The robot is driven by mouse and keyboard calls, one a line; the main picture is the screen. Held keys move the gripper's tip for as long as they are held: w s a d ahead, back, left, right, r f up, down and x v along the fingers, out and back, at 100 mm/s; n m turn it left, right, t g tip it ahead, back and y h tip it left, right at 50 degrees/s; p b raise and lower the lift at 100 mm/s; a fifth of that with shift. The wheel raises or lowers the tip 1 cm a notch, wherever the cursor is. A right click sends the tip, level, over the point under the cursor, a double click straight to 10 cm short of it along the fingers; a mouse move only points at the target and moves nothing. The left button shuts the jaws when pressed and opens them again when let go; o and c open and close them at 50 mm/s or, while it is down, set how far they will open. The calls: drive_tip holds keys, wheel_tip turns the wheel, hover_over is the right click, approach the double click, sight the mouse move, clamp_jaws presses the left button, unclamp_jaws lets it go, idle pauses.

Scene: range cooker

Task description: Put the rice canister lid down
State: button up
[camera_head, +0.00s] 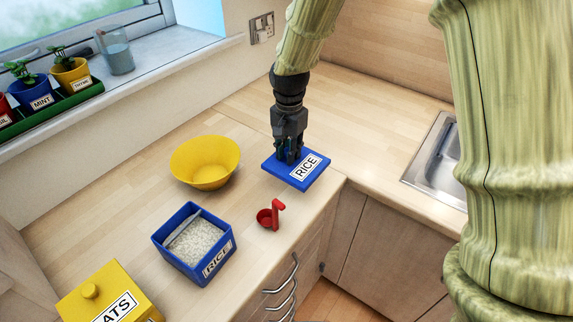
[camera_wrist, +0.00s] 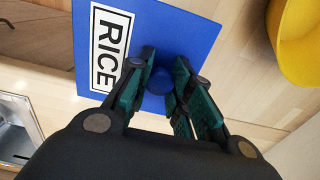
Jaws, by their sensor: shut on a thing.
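The rice canister lid (camera_head: 312,176) is a flat blue square with a white RICE label. It is at the right part of the counter, near the corner, and I cannot tell whether it touches the surface. My gripper (camera_head: 288,160) points down at it, shut on its round blue knob. In the wrist view the lid (camera_wrist: 190,30) fills the upper middle, with the knob between the fingers of my gripper (camera_wrist: 160,88). The open blue rice canister (camera_head: 212,262) stands front left, filled with white rice, with a pale bar lying across inside.
A yellow bowl (camera_head: 204,163) stands left of the lid, and a red scoop (camera_head: 268,215) lies in front of it. A yellow oats canister (camera_head: 105,296) is at front left. The sink (camera_head: 436,160) is at right. Counter (camera_head: 365,125) behind the lid is clear.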

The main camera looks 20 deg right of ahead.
sight(287, 166)
drive_tip(key=w+f, duration=0.2)
drive_tip(key=f, duration=0.1)
drive_tip(key=shift+f, duration=0.3)
drive_tip(key=shift+f+p, duration=0.2)
drive_tip(key=shift+p, duration=0.1)
drive_tip(key=shift+s+f+p, duration=0.3)
drive_tip(key=shift+s+f, duration=0.2)
drive_tip(key=shift+s, duration=0.05)
drive_tip(key=shift+s+f, duration=0.2)
drive_tip(key=shift+f, duration=0.15)
drive_tip(key=shift+w+f, duration=0.55)
drive_tip(key=shift+f, duration=0.25)
drive_tip(key=shift+s+r, duration=0.15)
drive_tip(key=shift+s, duration=0.15)
drive_tip(key=o, duration=0.9)
drive_tip(key=shift+w+f, duration=0.15)
drive_tip(key=shift+f, duration=0.05)
drive_tip(key=shift+o, duration=0.2)
